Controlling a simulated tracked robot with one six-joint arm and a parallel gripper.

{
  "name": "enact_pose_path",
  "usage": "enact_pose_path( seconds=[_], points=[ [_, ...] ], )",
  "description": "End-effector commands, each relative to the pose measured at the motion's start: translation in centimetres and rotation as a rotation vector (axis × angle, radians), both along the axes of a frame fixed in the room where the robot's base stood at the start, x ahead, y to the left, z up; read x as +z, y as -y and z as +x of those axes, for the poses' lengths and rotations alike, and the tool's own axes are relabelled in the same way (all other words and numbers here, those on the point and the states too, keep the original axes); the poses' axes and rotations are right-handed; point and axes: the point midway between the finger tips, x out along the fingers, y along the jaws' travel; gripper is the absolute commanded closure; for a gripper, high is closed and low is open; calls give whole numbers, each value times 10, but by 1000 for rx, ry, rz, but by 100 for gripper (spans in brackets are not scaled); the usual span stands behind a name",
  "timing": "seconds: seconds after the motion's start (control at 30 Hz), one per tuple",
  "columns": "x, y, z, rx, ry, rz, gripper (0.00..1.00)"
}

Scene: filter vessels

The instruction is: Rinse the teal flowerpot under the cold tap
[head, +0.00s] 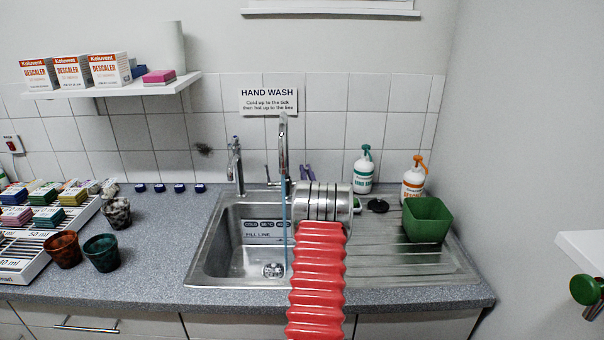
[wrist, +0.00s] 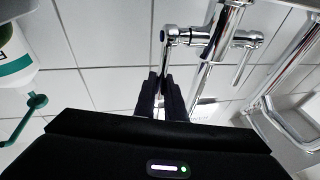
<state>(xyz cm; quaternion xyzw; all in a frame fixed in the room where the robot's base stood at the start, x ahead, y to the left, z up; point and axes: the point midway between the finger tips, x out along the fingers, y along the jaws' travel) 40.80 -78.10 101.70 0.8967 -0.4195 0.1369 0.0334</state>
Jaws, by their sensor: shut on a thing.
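The teal flowerpot (head: 101,253) stands upright on the counter left of the sink, well away from my gripper. The chrome tap (head: 283,145) rises behind the sink, and a thin bluish stream (head: 285,235) runs down from its spout into the basin. In the wrist view, my gripper (wrist: 160,92) is shut on the slim chrome lever (wrist: 166,58) below the blue-dotted end of the tap (wrist: 163,36). The pot does not show there. In the head view, my silver wrist hides most of the gripper.
The steel sink (head: 212,262) has a drainboard at right with a green square tub (head: 427,219). Pump bottles (head: 364,172) stand behind it. A rust-brown pot (head: 63,250) and a grey speckled pot (head: 117,212) flank the teal one. A second, smaller tap (head: 235,165) stands left.

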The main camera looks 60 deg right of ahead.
Motion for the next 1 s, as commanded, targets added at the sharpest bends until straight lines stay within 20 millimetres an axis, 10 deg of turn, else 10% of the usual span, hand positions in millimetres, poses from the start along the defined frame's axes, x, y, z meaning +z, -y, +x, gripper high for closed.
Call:
enact_pose_path(
  seconds=[0.4,1.0],
  points=[
    [0,1,-3,-4,0,2,72],
    [31,1,-2,-2,0,-1,71]
  ],
)
